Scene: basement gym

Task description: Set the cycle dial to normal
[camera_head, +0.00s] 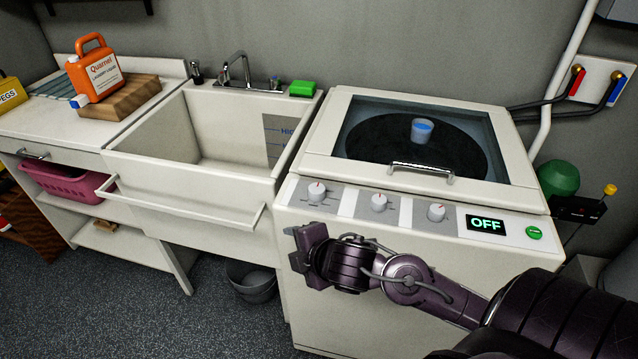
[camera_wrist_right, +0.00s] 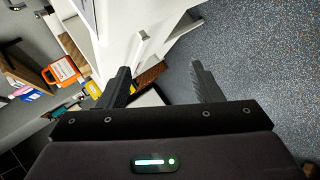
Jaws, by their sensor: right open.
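The white washing machine (camera_head: 300,267) stands at the right in the head view. Its sloped front panel carries three grey dials: a left one (camera_head: 317,191), a middle one (camera_head: 379,202) and a right one (camera_head: 436,211). Each has a red pointer mark. The labels are too small to read, so I cannot tell which is the cycle dial or its setting. My right gripper (camera_head: 303,246) is open and empty, below the left dial, pointing left in front of the machine and apart from the dials. It also shows open in the right wrist view (camera_wrist_right: 165,72). My left gripper is not in view.
A display (camera_head: 486,224) reads OFF beside a green button (camera_head: 534,233). The glass lid with its handle (camera_head: 422,170) is closed. A sink (camera_head: 190,190) with a protruding front bar stands left of the machine. A grey bucket (camera_head: 254,285) is on the floor.

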